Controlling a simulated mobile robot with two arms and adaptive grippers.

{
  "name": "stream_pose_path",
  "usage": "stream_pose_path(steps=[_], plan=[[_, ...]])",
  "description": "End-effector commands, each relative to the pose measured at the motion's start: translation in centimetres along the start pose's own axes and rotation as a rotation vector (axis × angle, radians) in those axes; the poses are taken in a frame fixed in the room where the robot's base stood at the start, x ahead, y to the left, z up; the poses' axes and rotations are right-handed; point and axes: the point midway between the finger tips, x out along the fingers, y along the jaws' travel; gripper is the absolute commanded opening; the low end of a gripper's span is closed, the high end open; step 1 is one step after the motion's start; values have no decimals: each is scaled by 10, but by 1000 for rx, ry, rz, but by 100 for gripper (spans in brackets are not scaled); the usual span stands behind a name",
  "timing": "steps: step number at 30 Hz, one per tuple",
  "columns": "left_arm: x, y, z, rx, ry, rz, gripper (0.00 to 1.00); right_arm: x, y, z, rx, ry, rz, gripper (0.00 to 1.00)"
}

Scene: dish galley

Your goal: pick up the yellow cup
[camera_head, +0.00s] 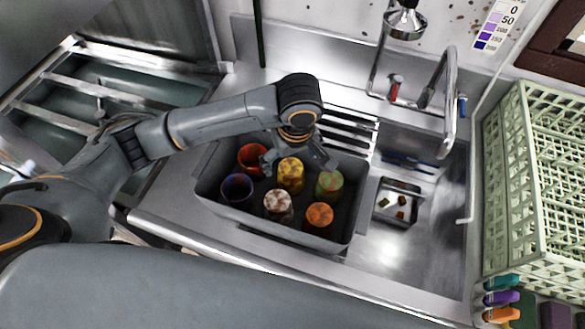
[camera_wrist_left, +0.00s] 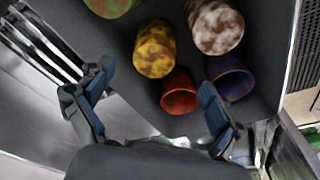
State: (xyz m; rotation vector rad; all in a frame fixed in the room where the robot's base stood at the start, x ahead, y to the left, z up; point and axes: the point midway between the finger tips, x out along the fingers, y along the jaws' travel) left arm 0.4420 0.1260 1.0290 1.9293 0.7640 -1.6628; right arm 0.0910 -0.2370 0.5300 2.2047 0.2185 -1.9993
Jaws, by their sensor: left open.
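The yellow cup (camera_head: 291,175) has brown mottling and stands in a grey bin (camera_head: 345,226) on the steel counter, among several other cups. It shows no open mouth on top. In the left wrist view the yellow cup (camera_wrist_left: 155,48) lies ahead of and roughly between my fingers. My left gripper (camera_head: 299,158) is open and points down over the back side of the bin, just behind the yellow cup. In the left wrist view my left gripper (camera_wrist_left: 157,82) has its two fingers spread with nothing held. Contact with the cup cannot be told. My right gripper is out of view.
In the bin, a red cup (camera_head: 251,157), blue cup (camera_head: 237,188), white-brown cup (camera_head: 278,204), orange cup (camera_head: 319,215) and green cup (camera_head: 330,185) crowd the yellow one. A sink (camera_head: 430,245) with a tall faucet (camera_head: 449,100) and a green rack (camera_head: 500,190) are to the right.

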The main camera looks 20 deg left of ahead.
Motion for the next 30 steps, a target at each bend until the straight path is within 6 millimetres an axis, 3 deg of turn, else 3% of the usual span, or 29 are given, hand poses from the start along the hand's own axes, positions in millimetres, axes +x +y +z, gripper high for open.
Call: stream_pose_path(steps=[3,7,14,21,30], plan=[[22,-1,0,-1,0,-4,92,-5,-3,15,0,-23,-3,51],[38,0,0,0,0,-1,92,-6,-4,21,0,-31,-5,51],[54,3,-2,0,1,-2,92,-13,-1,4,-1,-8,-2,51],[88,8,-3,0,2,-1,92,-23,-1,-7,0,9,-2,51],[96,8,-2,2,1,2,92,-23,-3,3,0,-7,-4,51]])
